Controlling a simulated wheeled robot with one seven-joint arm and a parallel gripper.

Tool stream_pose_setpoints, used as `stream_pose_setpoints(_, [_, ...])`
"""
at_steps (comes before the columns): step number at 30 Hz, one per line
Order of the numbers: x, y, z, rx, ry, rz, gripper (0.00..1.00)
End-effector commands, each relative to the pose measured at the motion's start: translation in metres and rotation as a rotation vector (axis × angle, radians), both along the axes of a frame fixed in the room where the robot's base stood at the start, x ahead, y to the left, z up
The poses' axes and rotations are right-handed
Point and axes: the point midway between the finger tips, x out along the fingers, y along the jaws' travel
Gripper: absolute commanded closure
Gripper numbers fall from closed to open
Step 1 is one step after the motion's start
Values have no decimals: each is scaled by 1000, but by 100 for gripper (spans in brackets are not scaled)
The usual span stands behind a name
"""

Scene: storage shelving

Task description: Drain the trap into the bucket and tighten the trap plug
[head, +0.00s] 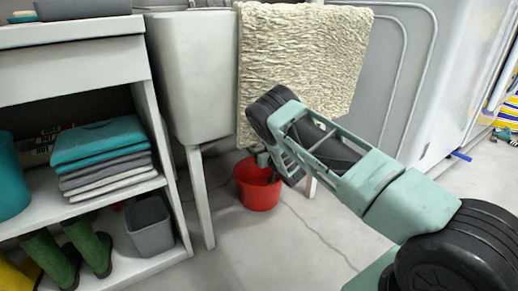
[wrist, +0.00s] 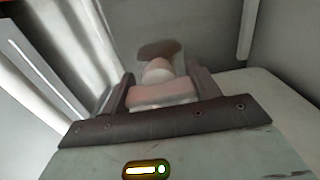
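The red bucket (head: 258,196) stands on the floor below the sink, partly behind my arm in the head view. My gripper (head: 266,160) is low under the sink, just above the bucket's rim. In the wrist view my gripper (wrist: 162,92) has its two dark fingers apart, with a pale pinkish part (wrist: 160,96) between them. This part has a rounded top and looks like the trap plug, but I cannot be sure. It nearly fills the gap; I cannot tell whether the fingers press on it. The rest of the trap is hidden in the head view.
The white sink (head: 188,75) stands on legs, with a cream towel (head: 300,50) hanging beside it. At left, a white shelf unit (head: 85,205) holds folded cloths (head: 105,160), a grey bin (head: 150,228) and green boots (head: 88,243). The floor in front is clear.

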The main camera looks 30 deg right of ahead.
Motion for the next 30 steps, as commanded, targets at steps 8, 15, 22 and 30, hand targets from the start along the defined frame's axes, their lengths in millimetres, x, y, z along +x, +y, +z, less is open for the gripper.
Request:
stream_pose_setpoints(8, [0, 0, 0, -5, 1, 0, 61])
stream_pose_setpoints(15, [-1, 0, 1, -77, -2, -1, 61])
stream_pose_setpoints(22, [-1, 0, 1, -243, -6, 0, 61])
stream_pose_setpoints(30, [-1, 1, 1, -498, -14, 0, 61])
